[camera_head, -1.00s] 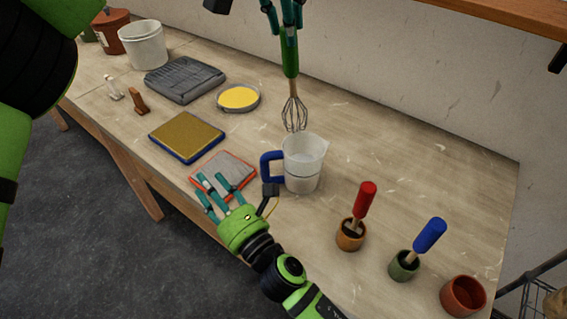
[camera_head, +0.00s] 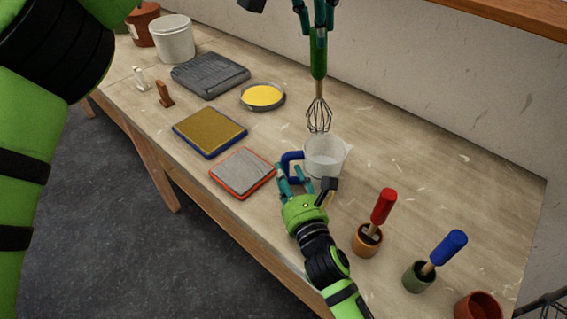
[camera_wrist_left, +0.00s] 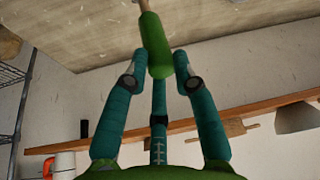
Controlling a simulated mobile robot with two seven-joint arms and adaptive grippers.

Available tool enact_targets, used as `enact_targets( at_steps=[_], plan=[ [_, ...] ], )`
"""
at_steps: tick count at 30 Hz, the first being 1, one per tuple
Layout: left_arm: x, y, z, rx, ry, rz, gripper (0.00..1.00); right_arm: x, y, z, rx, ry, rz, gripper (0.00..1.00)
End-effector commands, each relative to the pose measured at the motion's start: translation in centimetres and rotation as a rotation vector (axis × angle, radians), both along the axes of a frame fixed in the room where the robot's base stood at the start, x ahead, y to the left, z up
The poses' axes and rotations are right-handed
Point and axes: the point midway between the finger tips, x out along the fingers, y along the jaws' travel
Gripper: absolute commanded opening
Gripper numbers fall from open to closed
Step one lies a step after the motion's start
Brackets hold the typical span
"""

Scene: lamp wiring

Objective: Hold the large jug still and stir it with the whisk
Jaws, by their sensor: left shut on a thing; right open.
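The large jug (camera_head: 325,152) is a translucent white measuring jug with a blue handle (camera_head: 290,163), upright on the table. My left gripper (camera_head: 318,40) is shut on the green-handled whisk and holds it upright. The whisk's wire head (camera_head: 318,117) hangs just above and behind the jug's rim. In the left wrist view the green handle (camera_wrist_left: 155,45) is between my teal fingers. My right gripper (camera_head: 303,183) is open at the near side of the jug, by its handle. Its fingers hide part of the jug; whether they touch it I cannot tell.
A red-handled tool (camera_head: 383,207) and a blue-handled tool (camera_head: 447,250) stand in small pots at right, near a terracotta pot (camera_head: 478,306). Left are a red-edged pad (camera_head: 243,172), a blue-edged pad (camera_head: 209,132), a yellow dish (camera_head: 263,96) and a grey slab (camera_head: 210,74).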

Motion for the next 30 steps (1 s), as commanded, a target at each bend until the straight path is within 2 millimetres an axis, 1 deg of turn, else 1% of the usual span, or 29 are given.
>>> enact_targets(
  at_steps=[1, 3, 7, 11, 18, 19, 20, 21, 22, 30],
  plan=[
    [0.0, 0.0, 0.0, 0.0, -0.001, 0.0, 0.0, 0.9, 0.3, 0.1, 0.002, 0.0, 0.0, 0.44],
    [0.0, 0.0, 0.0, 0.0, -0.001, 0.0, 0.0, 1.8, 0.5, 0.0, 0.001, 0.0, 0.0, 0.44],
    [0.0, 0.0, 0.0, 0.0, -0.001, 0.0, 0.0, 2.9, 0.8, 0.0, 0.001, 0.0, 0.0, 0.44],
    [0.0, 0.0, 0.0, 0.0, -0.001, 0.0, 0.0, 3.4, 0.9, 0.0, 0.001, 0.0, 0.0, 0.44],
    [0.0, 0.0, 0.0, 0.0, -0.001, 0.0, 0.0, 3.5, 1.0, 0.0, 0.001, 0.0, 0.0, 0.44],
    [0.0, 0.0, 0.0, 0.0, -0.001, 0.0, 0.0, 3.5, 1.0, 0.0, 0.001, 0.0, 0.001, 0.4],
    [0.0, 0.0, 0.0, 0.0, -0.001, 0.0, 0.0, 3.5, 1.0, 0.0, 0.001, 0.0, 0.001, 0.28],
    [0.0, 0.0, 0.0, 0.0, -0.001, 0.0, 0.0, 3.5, 1.0, 0.0, 0.001, 0.0, 0.001, 0.12],
    [0.0, 0.0, 0.0, 0.0, -0.001, 0.0, 0.0, 3.5, 1.0, 0.0, 0.001, 0.0, 0.001, 0.0],
    [0.0, 0.0, 0.0, 0.0, -0.001, 0.0, 0.0, 3.4, 1.0, 0.0, 0.001, 0.0, 0.001, 0.0]
  ],
)
